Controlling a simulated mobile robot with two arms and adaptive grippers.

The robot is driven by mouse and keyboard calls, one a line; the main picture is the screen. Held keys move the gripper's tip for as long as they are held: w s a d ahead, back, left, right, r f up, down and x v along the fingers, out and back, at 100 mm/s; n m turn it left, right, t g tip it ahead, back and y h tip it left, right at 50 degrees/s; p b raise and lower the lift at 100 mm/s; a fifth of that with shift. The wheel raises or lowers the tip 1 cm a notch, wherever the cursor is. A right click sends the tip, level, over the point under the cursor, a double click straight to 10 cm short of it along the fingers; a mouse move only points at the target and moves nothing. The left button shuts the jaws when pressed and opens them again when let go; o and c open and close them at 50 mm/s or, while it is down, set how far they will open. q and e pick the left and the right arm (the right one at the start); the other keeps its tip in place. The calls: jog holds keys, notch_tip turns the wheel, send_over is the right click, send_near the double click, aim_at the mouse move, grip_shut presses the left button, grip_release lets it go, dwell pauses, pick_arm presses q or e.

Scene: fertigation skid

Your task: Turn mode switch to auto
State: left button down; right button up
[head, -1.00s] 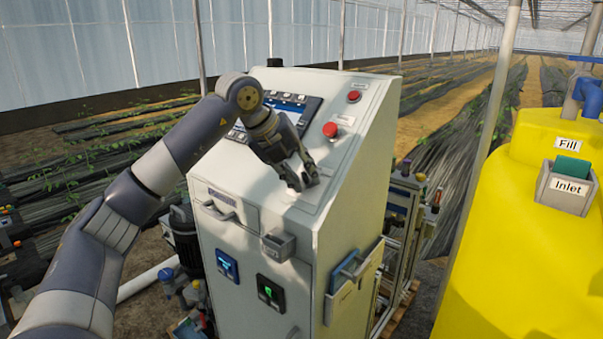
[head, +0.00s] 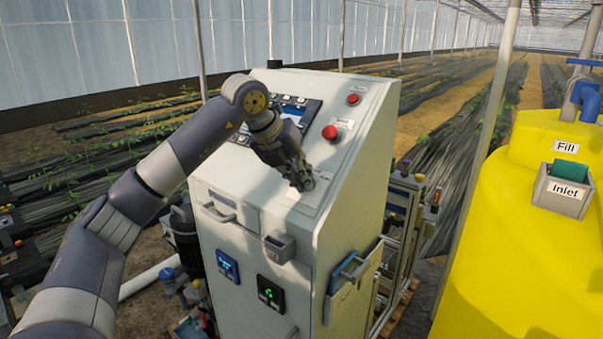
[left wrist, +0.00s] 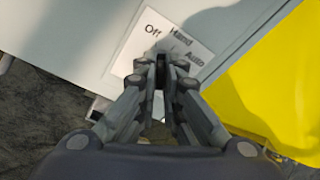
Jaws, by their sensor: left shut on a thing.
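The mode switch plate (left wrist: 203,48) is a pale label marked Off, Hand and Auto on the cabinet's sloped panel. It shows in the left wrist view. My left gripper (left wrist: 161,66) is shut at the lower middle of this plate, on the mode switch knob. The fingertips hide nearly all of the knob, so I cannot tell which word it points to. In the head view my left gripper (head: 303,184) is at the lower part of the sloped panel and covers the switch. My right gripper is not in view.
The white cabinet (head: 345,215) carries a screen (head: 291,109) and red buttons (head: 330,132) above the gripper. A small grey holder (head: 279,247) sticks out of its front below. A yellow tank (head: 520,240) stands at the right.

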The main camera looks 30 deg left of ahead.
pick_arm(q)
jog(key=m+p, duration=0.1)
jog(key=m, duration=0.2)
jog(key=shift+r+y, duration=0.15)
jog(key=shift+y, duration=0.25)
jog(key=m, duration=0.4)
jog(key=shift+m+y, duration=0.3)
jog(key=shift+m, duration=0.1)
jog(key=m, duration=0.3)
jog(key=shift+d+y, duration=0.1)
jog(key=shift+y, duration=0.2)
jog(key=shift+m+t+y, duration=0.3)
jog(key=shift+m, duration=1.2)
jog(key=c, duration=1.7)
grip_release()
